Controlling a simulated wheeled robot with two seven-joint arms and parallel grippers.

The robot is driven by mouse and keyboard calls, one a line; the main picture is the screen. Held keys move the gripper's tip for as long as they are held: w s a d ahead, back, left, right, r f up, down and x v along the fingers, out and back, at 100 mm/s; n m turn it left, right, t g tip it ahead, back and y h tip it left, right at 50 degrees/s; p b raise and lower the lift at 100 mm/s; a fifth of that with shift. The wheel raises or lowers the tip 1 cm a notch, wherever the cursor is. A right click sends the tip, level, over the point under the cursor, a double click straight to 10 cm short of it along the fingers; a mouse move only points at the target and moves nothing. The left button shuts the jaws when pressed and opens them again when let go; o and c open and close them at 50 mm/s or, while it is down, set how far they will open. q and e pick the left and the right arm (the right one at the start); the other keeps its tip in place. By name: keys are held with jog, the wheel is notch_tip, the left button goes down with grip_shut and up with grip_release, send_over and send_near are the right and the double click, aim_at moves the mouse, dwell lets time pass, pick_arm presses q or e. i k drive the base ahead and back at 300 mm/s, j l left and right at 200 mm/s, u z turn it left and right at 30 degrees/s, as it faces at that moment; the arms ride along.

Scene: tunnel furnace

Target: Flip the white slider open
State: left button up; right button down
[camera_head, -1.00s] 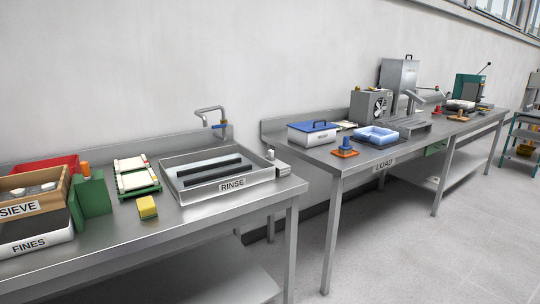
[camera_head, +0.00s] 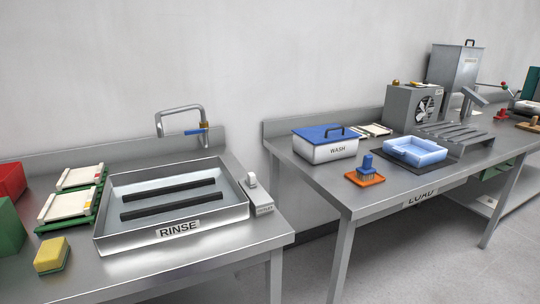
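A small grey box (camera_head: 262,202) with a labelled front stands at the right end of the left table, beside the rinse tray. A pale upright piece (camera_head: 251,181) sticks up from its top. It may be the white slider, but I cannot tell for sure, nor whether it is open. Neither of my grippers is in view.
The rinse tray (camera_head: 107,241) holds two dark bars, with a tap (camera_head: 183,123) behind it. A yellow sponge (camera_head: 51,255) and green racks with white plates (camera_head: 70,205) are at left. The right table (camera_head: 311,183) carries a wash box (camera_head: 333,150), blue tray (camera_head: 415,152) and brush (camera_head: 366,170).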

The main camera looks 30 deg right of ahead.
aim_at(251, 181)
jog(key=i+l, duration=0.15)
jog(key=l, duration=0.45)
jog(key=i+l+u, duration=0.15)
jog(key=l, duration=0.45)
jog(key=i+l, duration=0.15)
jog(key=l, duration=0.5)
jog(key=i+l+u, duration=0.15)
jog(key=l, duration=1.1)
jog(key=i+u, duration=0.05)
